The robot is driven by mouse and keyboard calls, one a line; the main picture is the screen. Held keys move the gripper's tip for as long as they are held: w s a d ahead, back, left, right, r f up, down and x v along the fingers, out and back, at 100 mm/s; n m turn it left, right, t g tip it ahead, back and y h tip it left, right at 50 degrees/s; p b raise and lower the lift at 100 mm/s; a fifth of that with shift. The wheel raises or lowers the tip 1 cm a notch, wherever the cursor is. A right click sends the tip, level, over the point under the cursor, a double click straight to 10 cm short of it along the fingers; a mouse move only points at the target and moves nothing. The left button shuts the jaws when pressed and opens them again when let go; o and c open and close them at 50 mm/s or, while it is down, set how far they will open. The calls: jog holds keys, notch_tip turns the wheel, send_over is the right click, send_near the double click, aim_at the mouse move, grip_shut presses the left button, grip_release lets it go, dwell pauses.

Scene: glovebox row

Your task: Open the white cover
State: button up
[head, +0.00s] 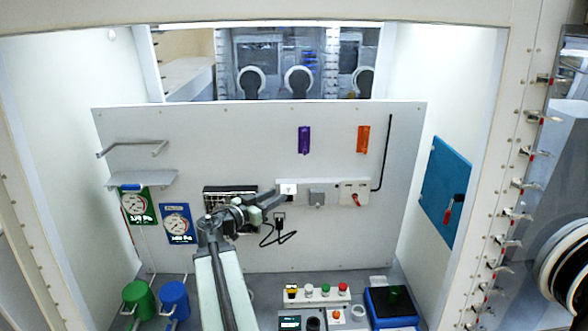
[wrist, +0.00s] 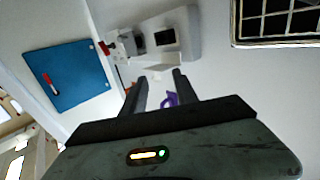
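The white cover (head: 288,189) is a small bright flap at the left end of a pale wall panel (head: 336,190). In the wrist view, where the scene looks upside down, the white cover (wrist: 163,67) seems to stand out from the panel beside a dark square (wrist: 165,38), as if raised. My gripper (head: 279,196) is close to the cover. In the wrist view my gripper (wrist: 158,76) has its two fingers apart, with nothing between them, and the cover just beyond their tips. I cannot tell whether a finger touches it.
A grey box (head: 317,197) and a red switch (head: 356,200) sit right of the cover. A black plug and cable (head: 279,228) hang below. A purple handle (head: 304,140) and an orange handle (head: 363,139) are above. A blue board (head: 444,190) is on the right wall.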

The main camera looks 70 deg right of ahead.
aim_at(295, 188)
jog(key=shift+g, duration=0.3)
jog(key=x, duration=0.3)
jog(key=r+x, duration=0.1)
jog(key=x, duration=0.5)
jog(key=shift+s+a+r, duration=0.2)
jog(key=shift+s+r, duration=0.15)
jog(key=shift+s, duration=0.05)
